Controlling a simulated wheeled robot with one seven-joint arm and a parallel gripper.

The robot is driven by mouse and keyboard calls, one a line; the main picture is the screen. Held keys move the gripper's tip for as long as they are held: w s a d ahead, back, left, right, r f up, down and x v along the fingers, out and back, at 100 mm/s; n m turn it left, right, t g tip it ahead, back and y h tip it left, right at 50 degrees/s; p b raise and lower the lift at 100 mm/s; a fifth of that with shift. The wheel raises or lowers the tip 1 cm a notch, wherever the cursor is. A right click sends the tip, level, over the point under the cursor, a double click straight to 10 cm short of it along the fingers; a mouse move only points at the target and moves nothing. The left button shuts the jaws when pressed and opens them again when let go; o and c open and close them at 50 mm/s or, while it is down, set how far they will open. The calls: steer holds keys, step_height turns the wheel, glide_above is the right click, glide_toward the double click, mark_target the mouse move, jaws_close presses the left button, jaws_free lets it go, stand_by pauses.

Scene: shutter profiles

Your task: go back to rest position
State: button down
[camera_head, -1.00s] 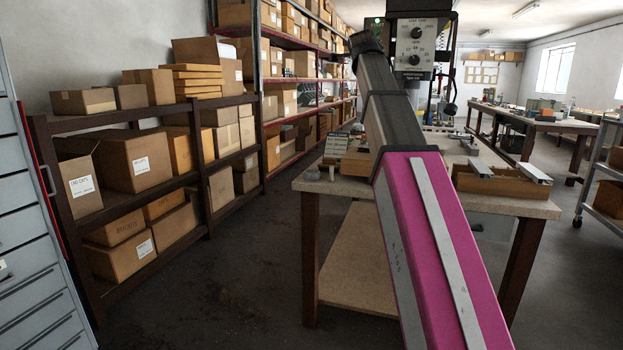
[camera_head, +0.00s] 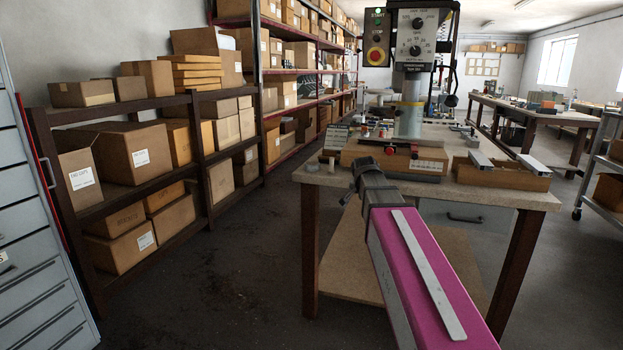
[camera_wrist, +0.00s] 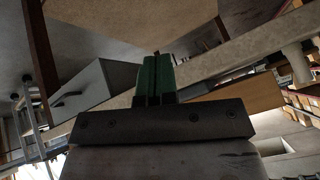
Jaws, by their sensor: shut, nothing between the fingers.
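My gripper (camera_wrist: 156,75) shows in the wrist view with its green fingers together and nothing between them. The workbench edge (camera_wrist: 225,50) runs slantwise behind the fingers there, in a tilted view. In the head view my pink arm reaches up from the bottom right, and its dark far end is in front of the near edge of the workbench (camera_head: 460,197). I cannot make out the gripper's fingers in the head view.
A drill press (camera_head: 411,100) stands on the bench, with a wooden box of metal profiles (camera_head: 503,178) to its right. A brown shelf with cartons (camera_head: 128,150) is at the left. The floor (camera_head: 225,270) between shelf and bench is clear.

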steer(key=s+f+n+g+y, duration=0.1)
steer(key=s+f+n+g, duration=0.2)
steer(key=s+f, duration=0.9)
steer(key=s+f+n+g+y, duration=0.1)
steer(key=s+f+n+g, duration=0.3)
steer(key=s+f, duration=0.8)
step_height(320, 180, down, 5)
steer(key=shift+a+f+n, duration=0.1)
steer(key=shift+a+n, duration=0.1)
steer(key=shift+n, duration=0.4)
